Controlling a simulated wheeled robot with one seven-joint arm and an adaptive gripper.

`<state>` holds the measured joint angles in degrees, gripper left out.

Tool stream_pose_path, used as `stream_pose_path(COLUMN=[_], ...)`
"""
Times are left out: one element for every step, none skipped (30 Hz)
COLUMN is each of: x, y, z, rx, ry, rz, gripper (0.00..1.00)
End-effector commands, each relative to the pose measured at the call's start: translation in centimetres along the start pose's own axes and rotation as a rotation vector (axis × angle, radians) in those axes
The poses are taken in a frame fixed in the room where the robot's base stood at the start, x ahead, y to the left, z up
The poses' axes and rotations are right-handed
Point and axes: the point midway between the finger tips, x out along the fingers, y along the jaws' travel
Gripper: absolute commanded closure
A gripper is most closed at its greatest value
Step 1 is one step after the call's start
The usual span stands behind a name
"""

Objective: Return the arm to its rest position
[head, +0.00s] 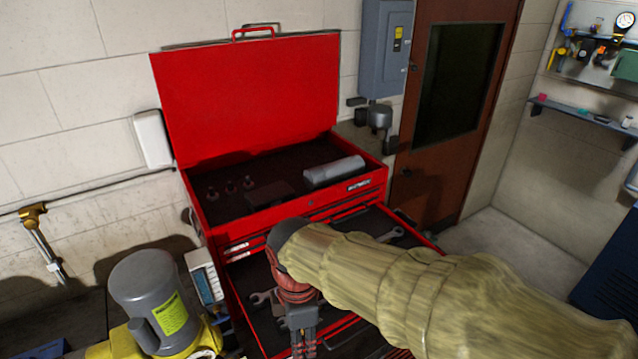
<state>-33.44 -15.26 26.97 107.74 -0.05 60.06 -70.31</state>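My arm (430,290), in a tan sleeve, reaches in from the lower right of the head view. My gripper (303,338) hangs at its end, pointing down over the open drawer of the red tool chest (215,210). Its fingertips are not clearly visible near the bottom edge, so I cannot tell whether it is open or holds anything. A grey motor (145,283) with a yellow-green tag (172,316) stands upright at the lower left, apart from my gripper.
Wrenches (390,234) lie in the open drawer around my arm. The chest's red lid (250,100) is raised. A grey box (333,171) lies in the top tray. A brown door (440,120) and bare floor (500,238) are behind at right.

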Motion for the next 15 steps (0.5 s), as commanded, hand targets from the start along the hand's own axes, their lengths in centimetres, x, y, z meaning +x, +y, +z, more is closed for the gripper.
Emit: stream_pose_path(x=[0.3,0.4,0.6,0.7,0.7,0.8,0.8,0.9,1.1,1.4,1.7,2.2,2.6,3.1,3.7], y=[-0.2,-0.4,-0.6,-0.8,-1.0,-1.4,-1.6,-1.9,-2.3,-2.7,-3.1,-3.7,-4.1,-4.6,-5.2], z=[0.1,0.1,0.2,0.3,0.4,0.5,0.7,1.0,1.5,2.1,2.8,3.8,4.6,5.6,6.8], rx=[0.046,0.08,0.126,0.165,0.205,0.265,0.316,0.374,0.461,0.539,0.621,0.736,0.824,0.917,1.03], ry=[-0.001,-0.002,-0.002,-0.002,-0.001,0.001,0.003,0.006,0.013,0.02,0.029,0.044,0.057,0.073,0.094], rz=[-0.003,-0.004,-0.005,-0.003,-0.002,0.002,0.005,0.01,0.021,0.031,0.042,0.058,0.072,0.088,0.108], gripper=[0.69,0.69,0.69,0.69,0.69,0.69,0.69,0.69,0.69,0.69,0.69,0.69,0.69,0.69,0.69])
